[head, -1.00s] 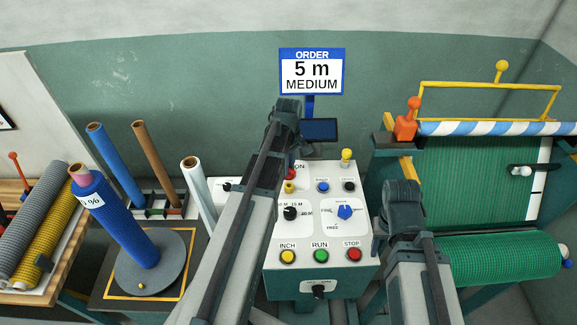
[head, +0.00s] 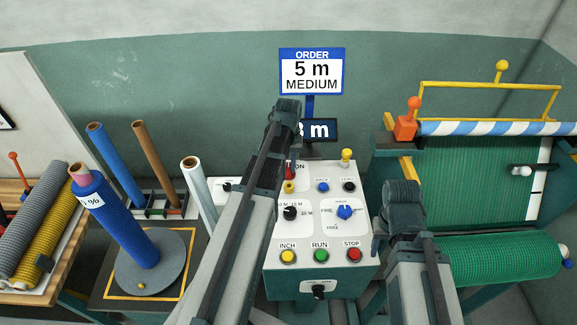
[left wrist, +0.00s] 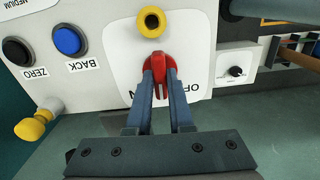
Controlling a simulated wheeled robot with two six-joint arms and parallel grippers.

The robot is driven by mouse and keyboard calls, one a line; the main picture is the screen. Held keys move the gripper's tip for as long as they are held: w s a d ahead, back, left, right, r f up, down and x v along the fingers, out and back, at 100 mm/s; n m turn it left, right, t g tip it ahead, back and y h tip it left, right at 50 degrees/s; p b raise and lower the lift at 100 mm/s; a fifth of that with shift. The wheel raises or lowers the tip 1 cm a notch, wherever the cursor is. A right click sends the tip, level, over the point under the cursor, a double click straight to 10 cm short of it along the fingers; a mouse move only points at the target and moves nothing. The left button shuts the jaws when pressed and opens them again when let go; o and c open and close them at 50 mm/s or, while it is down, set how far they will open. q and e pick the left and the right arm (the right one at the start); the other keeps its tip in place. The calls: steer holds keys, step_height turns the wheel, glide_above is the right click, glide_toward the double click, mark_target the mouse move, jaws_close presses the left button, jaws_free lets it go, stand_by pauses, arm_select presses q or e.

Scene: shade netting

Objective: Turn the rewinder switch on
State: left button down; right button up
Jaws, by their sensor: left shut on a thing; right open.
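The red switch (left wrist: 160,68) sits on a white plate of the control box (head: 318,270), with OFF lettering to its right and partly hidden lettering to its left in the left wrist view. My left gripper (left wrist: 160,80) is shut on its handle. In the head view, the red switch (head: 290,171) shows beside my left arm, which hides part of it. The small display (head: 320,131) behind the box is lit; its text ends in "m" and its left part is hidden by my arm. My right gripper (head: 382,240) is open and empty, right of the box; its fingers are hard to see.
A yellow ring-shaped part (left wrist: 152,21) sits beside the switch, with a blue BACK button (left wrist: 68,40) and black ZERO button (left wrist: 17,50) further left. Several tall rolls stand to the left.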

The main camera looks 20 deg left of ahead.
mark_target(288, 168)
arm_select(q)
steer(key=m, duration=0.4)
steer(key=shift+m, duration=2.1)
steer(key=c, duration=0.8)
jaws_free()
steer(key=shift+r, duration=0.1)
step_height(288, 168, up, 14)
steer(key=p, duration=1.3)
steer(key=shift+f+p, duration=0.2)
steer(key=shift+p, duration=0.2)
